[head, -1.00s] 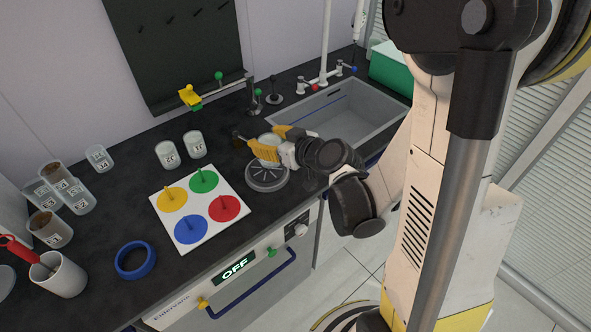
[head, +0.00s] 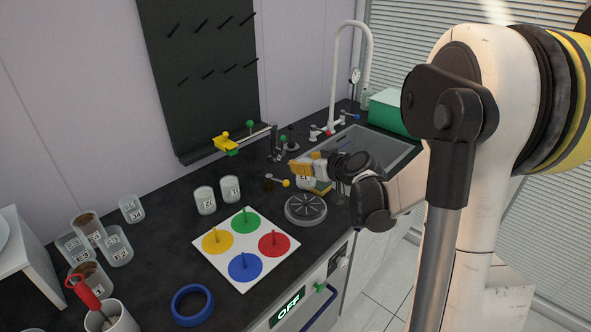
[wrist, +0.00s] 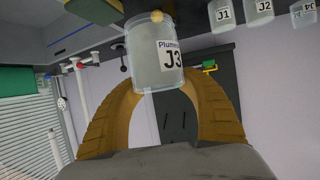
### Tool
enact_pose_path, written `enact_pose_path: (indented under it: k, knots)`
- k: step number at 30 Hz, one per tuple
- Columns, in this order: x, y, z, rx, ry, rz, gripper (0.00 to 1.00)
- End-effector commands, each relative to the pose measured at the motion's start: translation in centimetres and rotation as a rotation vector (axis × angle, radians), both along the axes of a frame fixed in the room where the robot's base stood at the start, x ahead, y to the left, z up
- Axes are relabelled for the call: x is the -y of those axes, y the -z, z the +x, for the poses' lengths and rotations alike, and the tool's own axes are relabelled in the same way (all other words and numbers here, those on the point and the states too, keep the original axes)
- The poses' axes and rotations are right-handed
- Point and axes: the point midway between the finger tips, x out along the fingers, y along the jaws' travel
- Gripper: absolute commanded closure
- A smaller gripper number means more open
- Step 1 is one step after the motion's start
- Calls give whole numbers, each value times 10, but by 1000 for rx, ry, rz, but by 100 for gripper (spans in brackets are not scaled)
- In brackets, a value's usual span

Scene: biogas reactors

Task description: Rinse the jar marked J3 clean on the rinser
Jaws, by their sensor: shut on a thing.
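The jar J3 (wrist: 155,58) is a clear, greyish cup with a white label, held between the curved yellow fingers of my gripper (wrist: 155,95) in the wrist view. In the head view my gripper (head: 308,176) is shut on it, and the jar (head: 304,184) is partly hidden by the fingers. The rinser (head: 305,210) is a grey round disc with spokes on the counter. The jar is just behind and above the disc in the picture. I cannot tell whether it touches anything below.
A yellow-knobbed lever (head: 285,183) is close left of the jar. Two jars (head: 217,194) stand left of the rinser. A white board with coloured discs (head: 245,283) lies in front. The sink (head: 375,150) is behind right, with a tall tap (head: 365,60).

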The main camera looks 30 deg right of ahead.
Motion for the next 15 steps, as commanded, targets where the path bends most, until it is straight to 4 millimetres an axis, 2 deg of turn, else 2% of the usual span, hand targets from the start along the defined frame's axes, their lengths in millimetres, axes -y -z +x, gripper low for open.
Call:
enact_pose_path:
  k: [8, 15]
  knots:
    - [-1, 22, 0, 0, 0, 0, 85]
    - [-1, 49, 0, 0, 0, 0, 85]
